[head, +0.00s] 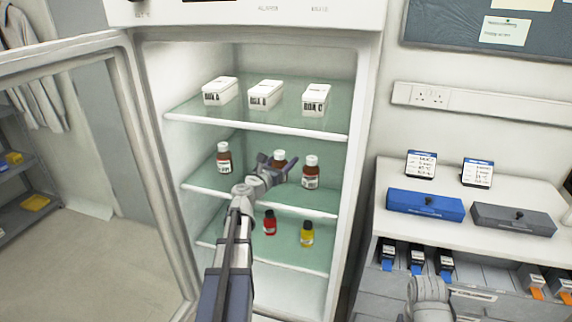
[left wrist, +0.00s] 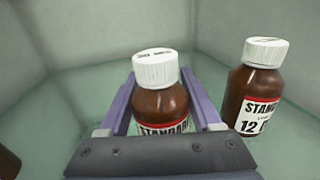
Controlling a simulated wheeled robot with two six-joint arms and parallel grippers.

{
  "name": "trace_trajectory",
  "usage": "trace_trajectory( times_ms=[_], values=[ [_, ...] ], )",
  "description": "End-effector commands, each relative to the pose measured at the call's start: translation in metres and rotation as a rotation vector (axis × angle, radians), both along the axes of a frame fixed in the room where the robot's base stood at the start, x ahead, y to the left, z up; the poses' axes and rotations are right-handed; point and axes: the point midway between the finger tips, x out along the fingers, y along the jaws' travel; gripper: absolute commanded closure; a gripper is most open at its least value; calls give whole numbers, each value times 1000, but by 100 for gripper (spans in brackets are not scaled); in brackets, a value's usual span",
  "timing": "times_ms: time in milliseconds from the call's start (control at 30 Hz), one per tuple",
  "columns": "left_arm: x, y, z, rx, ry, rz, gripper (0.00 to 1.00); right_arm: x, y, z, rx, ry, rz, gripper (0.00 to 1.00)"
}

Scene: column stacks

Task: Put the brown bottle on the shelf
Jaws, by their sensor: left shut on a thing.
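A brown bottle with a white cap (head: 279,156) is at the middle shelf (head: 200,182) of the open fridge, between two similar brown bottles. My left gripper (head: 276,167) reaches into the fridge and is shut on this middle bottle. In the left wrist view the held bottle (left wrist: 160,100) stands upright between the purple fingers, its label partly hidden. Its base is hidden, so I cannot tell whether it touches the glass. The left brown bottle (head: 224,158) and right brown bottle (head: 311,172) stand apart from it. My right gripper (head: 472,293) is low at the right, its jaws unclear.
White boxes (head: 265,95) stand on the shelf above. A red bottle (head: 269,222) and a yellow bottle (head: 307,234) stand on the shelf below. The fridge door (head: 152,170) is open at the left. A counter (head: 400,225) with blue and grey boxes is at the right.

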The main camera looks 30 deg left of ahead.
Motion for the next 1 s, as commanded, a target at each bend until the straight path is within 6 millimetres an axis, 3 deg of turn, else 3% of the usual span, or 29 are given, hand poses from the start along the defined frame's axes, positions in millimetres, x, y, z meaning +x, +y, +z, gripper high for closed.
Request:
trace_trajectory(
  times_ms=[200,233,500,833,1000],
  values=[
    [0,0,-4,0,0,0,100,0,0,-4,0,0,0,50],
    [0,0,-3,0,0,0,34,0,0,-3,0,0,0,50],
    [0,0,-2,0,0,0,5,0,0,-2,0,0,0,50],
    [0,0,4,0,0,0,5,0,0,4,0,0,0,50],
    [-32,-2,1,0,0,2,5,0,0,1,0,0,0,50]
  ],
)
